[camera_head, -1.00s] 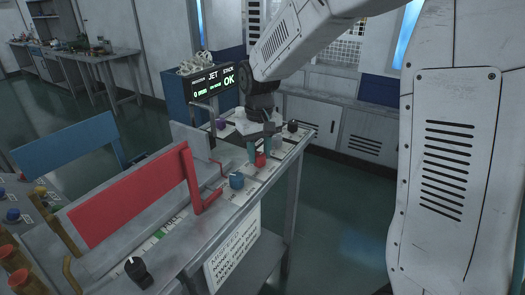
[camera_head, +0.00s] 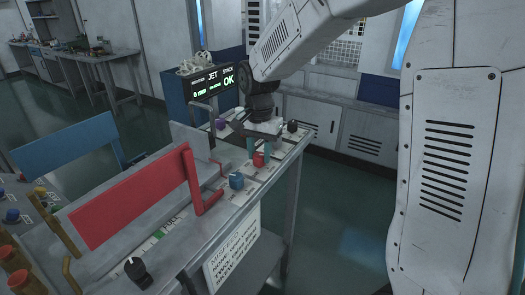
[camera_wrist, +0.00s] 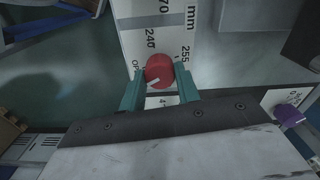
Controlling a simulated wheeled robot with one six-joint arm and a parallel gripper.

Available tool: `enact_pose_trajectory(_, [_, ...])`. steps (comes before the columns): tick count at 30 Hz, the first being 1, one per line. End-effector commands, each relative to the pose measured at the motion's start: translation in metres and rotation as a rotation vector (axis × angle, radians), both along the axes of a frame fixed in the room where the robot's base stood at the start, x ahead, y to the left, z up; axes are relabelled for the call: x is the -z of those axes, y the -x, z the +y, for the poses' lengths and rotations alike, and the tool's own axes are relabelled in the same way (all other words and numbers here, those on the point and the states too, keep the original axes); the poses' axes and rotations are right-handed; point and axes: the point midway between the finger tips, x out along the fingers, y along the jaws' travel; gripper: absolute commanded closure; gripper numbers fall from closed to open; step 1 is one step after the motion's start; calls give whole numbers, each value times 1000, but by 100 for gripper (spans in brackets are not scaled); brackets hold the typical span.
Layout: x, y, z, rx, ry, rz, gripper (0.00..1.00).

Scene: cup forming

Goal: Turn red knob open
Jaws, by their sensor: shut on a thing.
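The red knob (camera_head: 259,159) sits on the narrow machine bench, on a white label strip. It also shows in the wrist view (camera_wrist: 159,68), between the two teal fingers of my gripper (camera_wrist: 160,82). The fingers are closed in on opposite sides of the knob. The knob's pale pointer mark aims down and left in the wrist view. A partly covered label beginning "OP" is just left of the knob. In the head view, my gripper (camera_head: 258,148) reaches down onto the knob from above.
A blue knob (camera_head: 236,181) stands in front of the red one, a black knob (camera_head: 292,126) behind it at right, and a purple knob (camera_head: 220,124) at back left. A red guard panel (camera_head: 130,200) with a red handle stands at left.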

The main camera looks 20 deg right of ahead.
Motion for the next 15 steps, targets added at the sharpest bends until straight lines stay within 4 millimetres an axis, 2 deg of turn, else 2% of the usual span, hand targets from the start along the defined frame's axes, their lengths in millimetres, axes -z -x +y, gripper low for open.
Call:
enact_pose_trajectory(6, [-3, -4, 1, 129, -2, -13, 91])
enact_pose_trajectory(15, [-3, -4, 1, 217, -3, -13, 91])
